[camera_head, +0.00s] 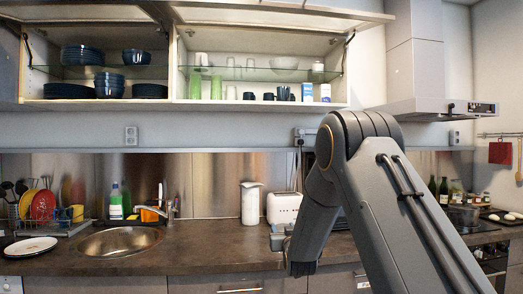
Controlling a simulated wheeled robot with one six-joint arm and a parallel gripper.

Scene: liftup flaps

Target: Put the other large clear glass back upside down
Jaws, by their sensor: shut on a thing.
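My gripper (278,238) is low over the worktop, in front of the toaster and partly behind my own forearm. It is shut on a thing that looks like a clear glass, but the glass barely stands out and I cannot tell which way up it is. Clear glasses (232,92) stand on the bottom board of the open right-hand cabinet (182,85), right of the green glasses (216,87). Small clear glasses (250,64) stand on the glass shelf above.
The cabinet flaps are raised. A white toaster (284,207) and white canister (250,203) stand on the worktop (205,258). The worktop between sink (118,241) and canister is clear.

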